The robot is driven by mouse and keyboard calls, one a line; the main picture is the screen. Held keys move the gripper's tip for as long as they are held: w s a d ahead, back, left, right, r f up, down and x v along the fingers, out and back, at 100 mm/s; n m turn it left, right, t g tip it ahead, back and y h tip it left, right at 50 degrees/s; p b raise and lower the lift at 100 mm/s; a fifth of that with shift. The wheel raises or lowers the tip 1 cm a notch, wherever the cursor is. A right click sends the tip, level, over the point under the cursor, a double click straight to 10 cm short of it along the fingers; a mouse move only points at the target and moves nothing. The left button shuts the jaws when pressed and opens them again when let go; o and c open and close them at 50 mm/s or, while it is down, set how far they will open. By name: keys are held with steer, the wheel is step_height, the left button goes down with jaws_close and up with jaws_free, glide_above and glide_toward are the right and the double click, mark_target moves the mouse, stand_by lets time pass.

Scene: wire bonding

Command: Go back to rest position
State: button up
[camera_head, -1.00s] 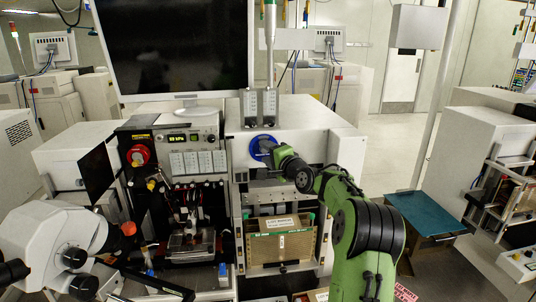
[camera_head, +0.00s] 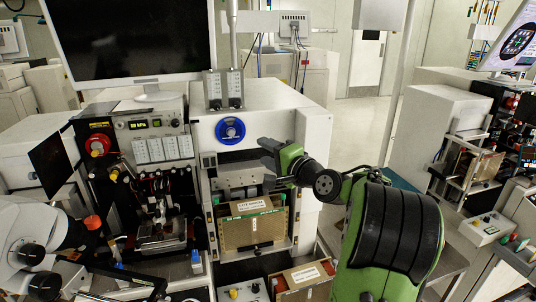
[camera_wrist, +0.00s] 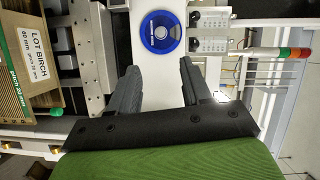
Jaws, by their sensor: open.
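My gripper (camera_head: 266,154) is in front of the white bonding machine (camera_head: 270,125), right of and a little below the blue disc (camera_head: 230,131) on its face. In the wrist view, my gripper (camera_wrist: 160,72) has its two dark fingers spread wide with nothing between them. The blue disc (camera_wrist: 160,32) shows beyond the fingertips, apart from them. My green arm bends in from the lower right in the head view.
A box labelled LOT BIRCH (camera_head: 249,224) sits in the machine's lower bay. Another labelled box (camera_head: 303,280) stands below, near my arm. A monitor (camera_head: 130,38) and a microscope (camera_head: 35,240) are at left. Floor at the back right is clear.

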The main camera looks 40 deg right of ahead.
stand_by(0.4)
steer(key=w+a+f+n+g+y, duration=0.1)
steer(key=a+n+g, duration=0.15)
steer(key=a, duration=0.45)
steer(key=a+f+n+g+y, duration=0.1)
steer(key=a+f+n, duration=0.15)
steer(key=a, duration=0.35)
steer(key=s+a+f+n+g, duration=0.3)
steer(key=s+a+n+g, duration=0.35)
steer(key=a, duration=0.65)
steer(key=s+a+f+n+g, duration=0.1)
steer(key=s+f+n, duration=0.1)
steer(key=s, duration=0.7)
steer(key=s+a+f+n+g+h, duration=0.1)
steer(key=s+f+n, duration=0.2)
steer(key=s, duration=0.7)
steer(key=shift+s+a+f+p, duration=0.15)
steer(key=shift+s+a+p, duration=0.05)
steer(key=shift+s+p, duration=0.15)
steer(key=shift+n, duration=0.25)
